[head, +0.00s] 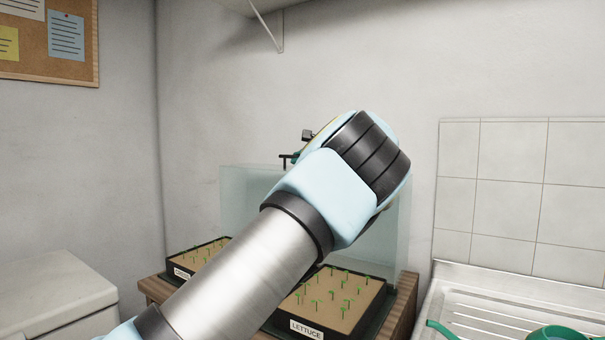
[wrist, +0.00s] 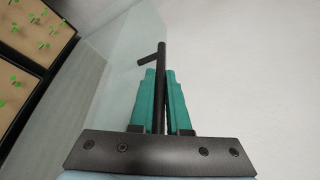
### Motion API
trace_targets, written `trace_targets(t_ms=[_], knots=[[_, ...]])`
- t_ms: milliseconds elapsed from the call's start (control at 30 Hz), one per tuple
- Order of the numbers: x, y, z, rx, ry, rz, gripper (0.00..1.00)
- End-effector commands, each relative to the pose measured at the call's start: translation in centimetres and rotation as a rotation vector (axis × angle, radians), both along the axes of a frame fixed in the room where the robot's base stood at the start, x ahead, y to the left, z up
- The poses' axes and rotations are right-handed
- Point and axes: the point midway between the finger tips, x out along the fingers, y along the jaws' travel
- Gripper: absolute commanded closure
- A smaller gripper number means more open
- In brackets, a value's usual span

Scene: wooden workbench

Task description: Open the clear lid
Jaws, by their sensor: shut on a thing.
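The clear lid (head: 240,190) is a pale, see-through panel that stands roughly upright behind the seedling trays in the head view. It also shows in the wrist view (wrist: 115,65) as a faint sheet. Its black bar handle (wrist: 161,60) passes between the teal fingers of my gripper (wrist: 160,74), which is shut on it. In the head view my gripper (head: 294,157) is at the lid's top edge, mostly hidden behind my wrist. My arm covers the lid's middle.
A lettuce tray (head: 297,325) and a second seedling tray (head: 178,272) sit on the wooden bench (head: 153,289). A white box (head: 55,290) stands at left. A metal draining board (head: 500,310) with a green watering can (head: 560,333) is at right. A shelf bracket (head: 280,30) hangs above.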

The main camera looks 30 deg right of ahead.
Motion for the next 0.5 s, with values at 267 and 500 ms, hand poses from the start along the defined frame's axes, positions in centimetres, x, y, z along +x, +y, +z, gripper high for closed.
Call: trace_targets(t_ms=[267, 500], knots=[[-1.3, 1.9, -0.4, -0.065, -0.038, -0.005, 1.00], [-2.2, 3.6, -0.4, -0.118, -0.066, -0.005, 1.00]])
